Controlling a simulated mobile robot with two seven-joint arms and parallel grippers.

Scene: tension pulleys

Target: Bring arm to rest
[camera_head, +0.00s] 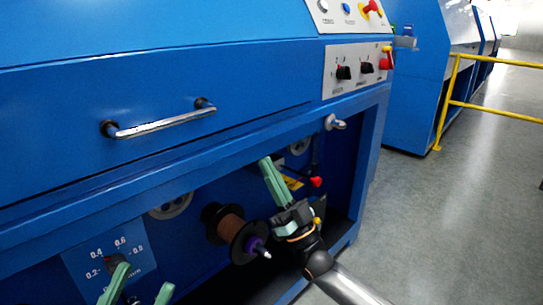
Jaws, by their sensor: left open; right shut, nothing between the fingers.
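My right gripper (266,164) is shut and empty. Its green fingers point up and left in front of the open bay of the blue machine (215,110). Its arm comes in from the lower right. My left gripper (141,284) is at the bottom edge, in front of the dial plate (100,265). Its two green fingers are apart with nothing seen between them, and the rest is cut off by the frame. A brown spool (231,226) with black flanges and a purple hub sits in the bay, left of and below the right gripper's fingers.
A grey pulley (172,207) and another pulley (300,146) show in the bay. A red knob (316,182) is just right of the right gripper. A drawer handle (160,122) and a switch panel (357,69) are above. Open grey floor (440,220) lies right, beyond it yellow railing (447,105).

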